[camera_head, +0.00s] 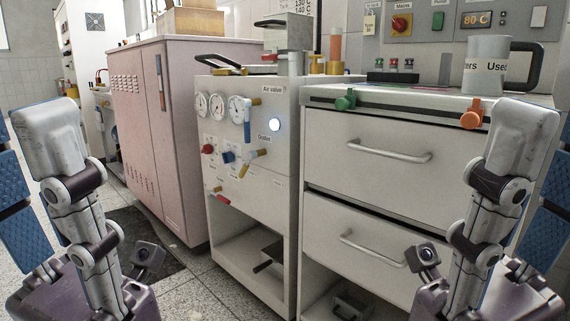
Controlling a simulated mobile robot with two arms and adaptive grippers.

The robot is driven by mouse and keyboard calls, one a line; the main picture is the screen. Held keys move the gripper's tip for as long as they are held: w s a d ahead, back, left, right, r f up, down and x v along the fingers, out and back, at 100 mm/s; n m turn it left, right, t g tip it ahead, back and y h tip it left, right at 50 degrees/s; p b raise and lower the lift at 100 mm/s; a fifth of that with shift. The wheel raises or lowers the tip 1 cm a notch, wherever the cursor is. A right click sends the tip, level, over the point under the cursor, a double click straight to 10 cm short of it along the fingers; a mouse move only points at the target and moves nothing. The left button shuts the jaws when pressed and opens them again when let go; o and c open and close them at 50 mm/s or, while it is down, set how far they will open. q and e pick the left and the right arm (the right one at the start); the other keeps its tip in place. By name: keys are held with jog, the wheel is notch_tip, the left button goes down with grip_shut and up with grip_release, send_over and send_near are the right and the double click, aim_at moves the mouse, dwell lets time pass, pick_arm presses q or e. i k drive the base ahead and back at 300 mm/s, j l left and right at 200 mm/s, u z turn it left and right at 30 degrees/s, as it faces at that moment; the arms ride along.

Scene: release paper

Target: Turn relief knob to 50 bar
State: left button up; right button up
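A white cabinet (275,190) in the middle has a control panel on its front. Three round white gauges (217,107) sit in a row at the panel's upper left; their needles and scales are too small to read. Below them are a red knob (207,149) and a blue knob (228,157). A yellow-handled valve (252,162) is to their right, and a small red-ended lever (223,199) is lower down. I cannot read which knob is the relief knob. My left and right arms stand at the picture's sides, apart from the panel; no gripper fingers show.
A pink cabinet (150,110) stands left of the panel. A drawer unit (345,133) stands to the right, with green (345,100) and orange (472,114) clamps on its top edge and a grey mug (487,65). Tiled floor (190,290) lies in front.

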aim_at(208, 148)
jog(key=i+j+z, duration=0.1)
jog(key=i+j, duration=0.5)
jog(key=i, duration=0.2)
jog(key=i+j+z, duration=0.15)
jog(key=i+j, duration=0.5)
jog(key=i, duration=0.15)
